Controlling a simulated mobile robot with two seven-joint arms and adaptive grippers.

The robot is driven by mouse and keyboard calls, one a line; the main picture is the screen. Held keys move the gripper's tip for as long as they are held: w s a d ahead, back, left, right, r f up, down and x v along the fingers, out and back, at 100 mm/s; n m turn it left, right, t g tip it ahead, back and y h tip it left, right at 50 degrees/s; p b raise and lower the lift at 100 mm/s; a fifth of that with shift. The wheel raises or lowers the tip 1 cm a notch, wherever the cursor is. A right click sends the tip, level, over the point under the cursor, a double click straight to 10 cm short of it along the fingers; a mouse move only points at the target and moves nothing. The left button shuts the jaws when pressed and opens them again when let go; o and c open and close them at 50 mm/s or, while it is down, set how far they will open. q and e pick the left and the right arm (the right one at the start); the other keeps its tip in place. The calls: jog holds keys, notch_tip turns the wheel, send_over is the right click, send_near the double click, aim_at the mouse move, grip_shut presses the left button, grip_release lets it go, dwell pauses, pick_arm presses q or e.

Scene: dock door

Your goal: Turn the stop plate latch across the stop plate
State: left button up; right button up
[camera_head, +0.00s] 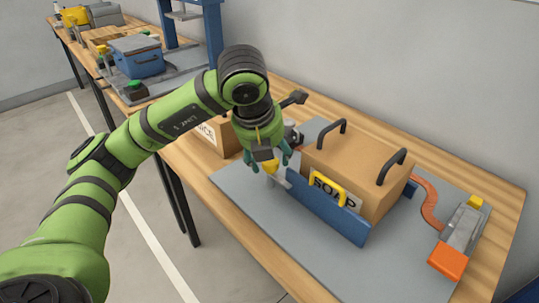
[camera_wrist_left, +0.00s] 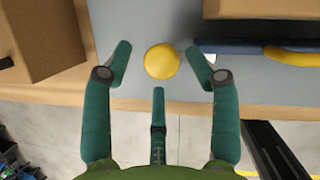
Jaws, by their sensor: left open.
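The blue stop plate (camera_head: 325,208) stands upright along the front of a cardboard box marked SOAP (camera_head: 365,172). It has a yellow handle and also shows in the wrist view (camera_wrist_left: 235,47). The stop plate latch has a yellow knob (camera_head: 271,168) near the plate's left end; its metal part is mostly hidden, so I cannot tell its angle. My left gripper (camera_head: 268,160) is open, pointing down over the knob. In the wrist view the round yellow knob (camera_wrist_left: 162,61) lies between the spread fingers (camera_wrist_left: 159,55), with gaps on both sides. My right gripper is out of view.
The box has two dark handles and sits on a grey board (camera_head: 245,195) on a wooden bench. A grey device with an orange end (camera_head: 449,261) is at the right. Another box (camera_head: 208,136) stands behind my arm. A blue case (camera_head: 136,57) is farther back.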

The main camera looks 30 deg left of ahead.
pick_arm(q)
jog(key=v, duration=0.6)
jog(key=shift+r, duration=0.4)
